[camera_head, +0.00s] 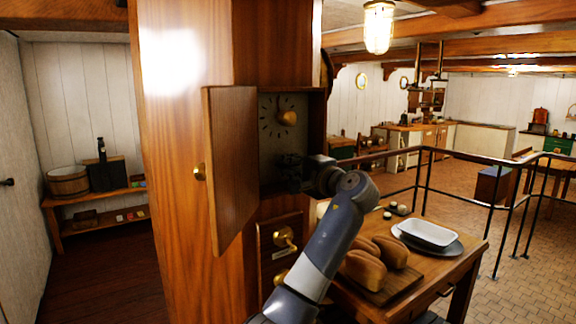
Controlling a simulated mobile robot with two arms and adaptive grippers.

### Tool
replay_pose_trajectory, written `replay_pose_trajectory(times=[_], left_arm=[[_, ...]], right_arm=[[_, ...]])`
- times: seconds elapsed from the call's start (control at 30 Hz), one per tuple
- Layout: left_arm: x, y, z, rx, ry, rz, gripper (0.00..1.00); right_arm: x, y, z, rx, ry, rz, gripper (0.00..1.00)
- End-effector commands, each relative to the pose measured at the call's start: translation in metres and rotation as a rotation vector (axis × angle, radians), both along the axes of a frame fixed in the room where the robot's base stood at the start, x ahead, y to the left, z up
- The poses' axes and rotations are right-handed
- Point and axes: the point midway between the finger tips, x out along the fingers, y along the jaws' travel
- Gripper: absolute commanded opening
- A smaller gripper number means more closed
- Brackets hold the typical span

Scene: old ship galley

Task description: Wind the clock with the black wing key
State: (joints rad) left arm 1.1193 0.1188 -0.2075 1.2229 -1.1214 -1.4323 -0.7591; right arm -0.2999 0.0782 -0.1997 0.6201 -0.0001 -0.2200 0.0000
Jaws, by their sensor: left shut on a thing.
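My left gripper (287,172) is in the compartment opening, below the clock face. It is shut on a small dark thing that looks like the black wing key, but the dark fingers and shadow hide its shape. I cannot tell whether it touches the clock. My right gripper is not in view.
Below the compartment are brass fittings (285,237) on the cabinet front. A table at the right holds bread loaves (364,266) on a board and a white dish (428,233) on a plate. Black railings (425,190) stand behind it. A low bench (100,192) is far left.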

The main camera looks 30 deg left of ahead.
Motion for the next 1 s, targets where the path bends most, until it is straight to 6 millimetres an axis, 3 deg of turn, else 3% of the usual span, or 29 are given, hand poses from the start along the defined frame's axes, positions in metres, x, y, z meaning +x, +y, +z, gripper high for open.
replay_pose_trajectory(times=[0.03, 0.1, 0.53, 1.0], left_arm=[[0.0, -0.001, 0.002, 0.003, -0.002, -0.003, 0.17], [0.0, -0.001, 0.001, 0.002, -0.002, -0.002, 0.3], [-0.002, -0.007, 0.0, 0.0, -0.001, -0.001, 0.3], [-0.035, -0.091, 0.0, 0.0, -0.001, -0.005, 0.3]], right_arm=[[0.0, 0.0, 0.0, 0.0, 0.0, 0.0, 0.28], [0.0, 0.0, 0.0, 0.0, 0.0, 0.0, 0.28], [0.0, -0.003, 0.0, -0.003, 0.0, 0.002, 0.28], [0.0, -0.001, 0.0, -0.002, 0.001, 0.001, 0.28]])
